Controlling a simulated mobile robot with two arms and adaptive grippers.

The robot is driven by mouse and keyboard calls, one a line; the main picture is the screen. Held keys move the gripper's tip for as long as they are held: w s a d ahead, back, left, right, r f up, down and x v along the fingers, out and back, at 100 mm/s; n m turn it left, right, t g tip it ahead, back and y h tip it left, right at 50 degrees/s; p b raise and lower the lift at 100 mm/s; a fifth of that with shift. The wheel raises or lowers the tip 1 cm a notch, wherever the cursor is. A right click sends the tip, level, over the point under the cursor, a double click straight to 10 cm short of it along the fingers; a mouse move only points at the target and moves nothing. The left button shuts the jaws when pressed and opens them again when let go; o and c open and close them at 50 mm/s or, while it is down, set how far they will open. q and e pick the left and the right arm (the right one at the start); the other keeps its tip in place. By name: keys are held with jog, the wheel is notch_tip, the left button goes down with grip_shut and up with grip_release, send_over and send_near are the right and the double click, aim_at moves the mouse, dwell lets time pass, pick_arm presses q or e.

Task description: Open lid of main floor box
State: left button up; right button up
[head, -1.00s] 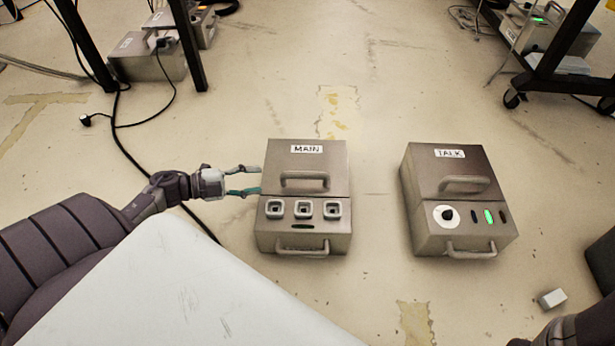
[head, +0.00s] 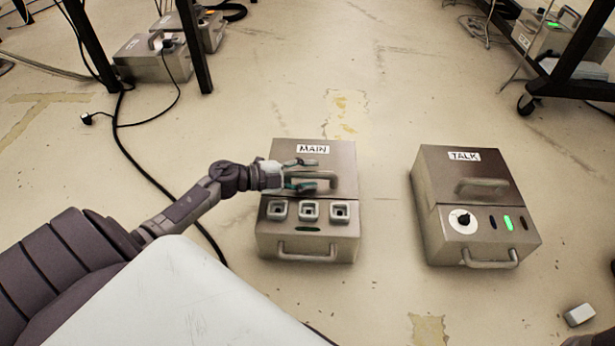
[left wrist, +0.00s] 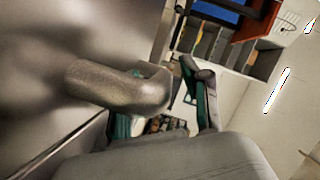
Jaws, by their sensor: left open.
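The main floor box (head: 265,225) is a grey metal case labelled MAIN, standing on the floor. Its lid (head: 284,160) is shut and carries a bar handle (head: 331,181). My left gripper (head: 303,174) is open over the lid, its fingers pointing right, at the left part of this handle. In the left wrist view the handle (left wrist: 120,88) is close up and partly hides one finger of the gripper (left wrist: 168,108). I cannot tell whether the fingers touch it. My right gripper is out of view.
The box front has several square sockets (head: 309,210), a green slot and a lower handle (head: 307,255). A TALK box (head: 425,215) stands to the right. A black cable (head: 150,180) runs along the left floor. A small white block (head: 579,314) lies at lower right.

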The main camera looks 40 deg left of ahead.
pick_arm(q)
grip_shut()
dwell(0.4)
